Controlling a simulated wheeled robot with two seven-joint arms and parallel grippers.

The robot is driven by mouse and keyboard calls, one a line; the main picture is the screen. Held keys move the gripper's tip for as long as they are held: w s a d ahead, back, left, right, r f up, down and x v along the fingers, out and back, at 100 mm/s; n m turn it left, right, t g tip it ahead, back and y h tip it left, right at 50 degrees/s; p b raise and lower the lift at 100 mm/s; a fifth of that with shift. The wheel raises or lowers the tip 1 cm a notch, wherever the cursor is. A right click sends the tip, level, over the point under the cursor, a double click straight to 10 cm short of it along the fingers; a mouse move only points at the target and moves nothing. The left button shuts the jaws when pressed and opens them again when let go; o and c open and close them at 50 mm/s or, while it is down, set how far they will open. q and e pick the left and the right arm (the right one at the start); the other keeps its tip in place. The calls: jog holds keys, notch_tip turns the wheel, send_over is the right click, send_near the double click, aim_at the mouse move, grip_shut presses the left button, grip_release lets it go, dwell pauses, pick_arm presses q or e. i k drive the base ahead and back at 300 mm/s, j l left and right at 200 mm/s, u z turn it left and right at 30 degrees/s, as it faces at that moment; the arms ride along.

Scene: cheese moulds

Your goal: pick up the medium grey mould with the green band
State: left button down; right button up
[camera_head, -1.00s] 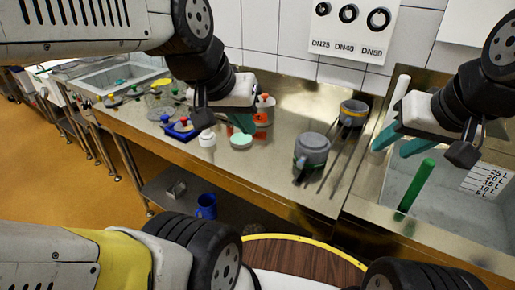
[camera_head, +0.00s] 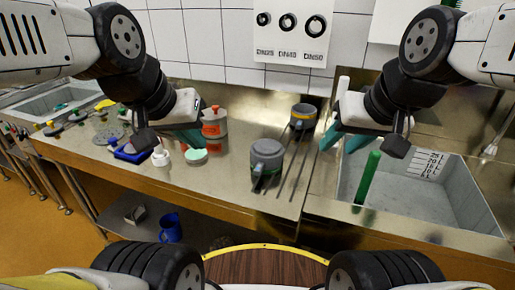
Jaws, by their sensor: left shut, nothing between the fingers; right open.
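A grey mould (camera_head: 266,154) with a lidded top stands upright on the steel bench; a little green shows low on its side. My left gripper (camera_head: 201,140) is shut and empty, left of the front mould, over the bench and in front of the orange-red bottle. My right gripper (camera_head: 338,147) is open and empty, right of both moulds, near the sink's left edge. Both grippers appear apart from the moulds.
Dark rails (camera_head: 297,166) run along the bench beside the moulds. A white-and-red bottle (camera_head: 213,122), a mint-green lid (camera_head: 196,156), a small white jar (camera_head: 161,157) and a blue tray (camera_head: 133,152) stand left. The sink (camera_head: 439,191) and a green tube (camera_head: 368,178) are right.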

aim_at(266, 156)
jog(key=u, duration=0.85)
jog(key=k+l+u, duration=0.25)
jog(key=u, duration=0.15)
jog(key=k+u, duration=0.4)
jog(key=k+l, duration=0.05)
jog(key=k, duration=0.05)
